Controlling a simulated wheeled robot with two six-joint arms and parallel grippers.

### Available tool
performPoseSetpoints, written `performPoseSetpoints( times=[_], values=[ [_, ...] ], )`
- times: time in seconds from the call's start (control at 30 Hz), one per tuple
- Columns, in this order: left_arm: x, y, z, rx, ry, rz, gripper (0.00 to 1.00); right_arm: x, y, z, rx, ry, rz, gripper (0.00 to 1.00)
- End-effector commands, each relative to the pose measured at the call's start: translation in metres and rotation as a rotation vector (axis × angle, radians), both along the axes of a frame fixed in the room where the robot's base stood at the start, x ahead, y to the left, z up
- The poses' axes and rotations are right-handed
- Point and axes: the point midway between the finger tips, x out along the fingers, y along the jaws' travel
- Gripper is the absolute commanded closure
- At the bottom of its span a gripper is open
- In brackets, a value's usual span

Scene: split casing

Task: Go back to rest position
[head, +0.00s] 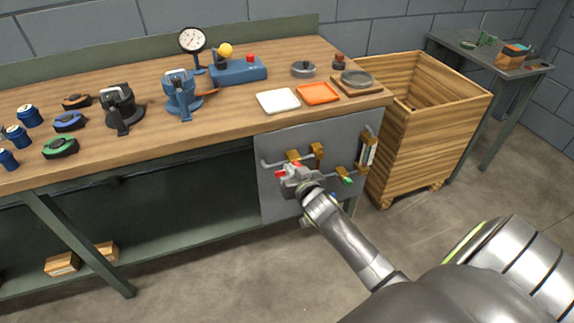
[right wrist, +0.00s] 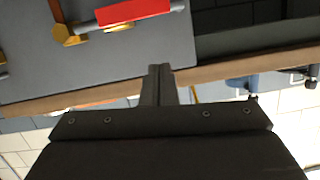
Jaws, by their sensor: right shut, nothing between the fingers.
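My right gripper (head: 290,173) is in front of the grey panel (head: 275,203) on the front of the workbench, below the tabletop. In the right wrist view its fingers (right wrist: 158,72) are together with nothing between them. A red-handled part (right wrist: 132,11) with a yellow bracket is on the panel, apart from the fingertips in that view. In the head view the gripper partly covers the red part. My left gripper is not in view.
The wooden bench top (head: 230,122) carries a white tray (head: 278,101), an orange tray (head: 318,93), blue tools and a dial gauge (head: 192,40). A wooden crate (head: 420,140) stands right of the bench. The floor in front is clear.

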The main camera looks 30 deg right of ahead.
Motion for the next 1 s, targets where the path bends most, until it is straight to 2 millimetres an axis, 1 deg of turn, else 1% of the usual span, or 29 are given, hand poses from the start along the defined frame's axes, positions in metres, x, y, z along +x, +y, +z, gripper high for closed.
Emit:
performPoseSetpoints(
  times=[0.03,0.1,0.3,0.43,0.63,0.7,0.77,0.87,0.9,0.97,1.0],
  values=[
    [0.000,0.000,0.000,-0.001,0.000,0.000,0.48,-0.009,0.002,0.002,0.001,0.000,0.001,1.00],
    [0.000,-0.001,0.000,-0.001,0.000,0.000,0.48,-0.020,0.005,0.005,0.002,0.000,0.000,1.00],
    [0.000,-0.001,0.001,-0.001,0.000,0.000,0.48,-0.043,0.010,0.011,0.001,-0.001,0.001,1.00],
    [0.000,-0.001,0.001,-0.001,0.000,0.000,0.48,-0.050,0.012,0.013,0.000,-0.001,0.000,1.00],
    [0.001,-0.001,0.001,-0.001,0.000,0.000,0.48,-0.052,0.012,0.014,0.000,-0.002,0.001,1.00],
    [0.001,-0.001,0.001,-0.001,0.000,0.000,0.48,-0.052,0.012,0.010,-0.001,0.007,-0.001,1.00],
    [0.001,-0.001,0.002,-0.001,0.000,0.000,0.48,-0.054,0.010,-0.002,-0.003,0.033,-0.002,1.00],
    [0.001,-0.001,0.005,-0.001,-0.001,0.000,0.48,-0.062,0.006,-0.041,-0.012,0.118,-0.005,1.00],
    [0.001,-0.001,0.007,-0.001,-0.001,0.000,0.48,-0.068,0.004,-0.064,-0.017,0.168,-0.006,1.00],
    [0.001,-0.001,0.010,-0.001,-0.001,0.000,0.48,-0.081,0.001,-0.101,-0.026,0.249,-0.004,1.00],
    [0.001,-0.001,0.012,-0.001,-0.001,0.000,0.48,-0.093,-0.001,-0.128,-0.031,0.309,-0.002,1.00]
  ],
)
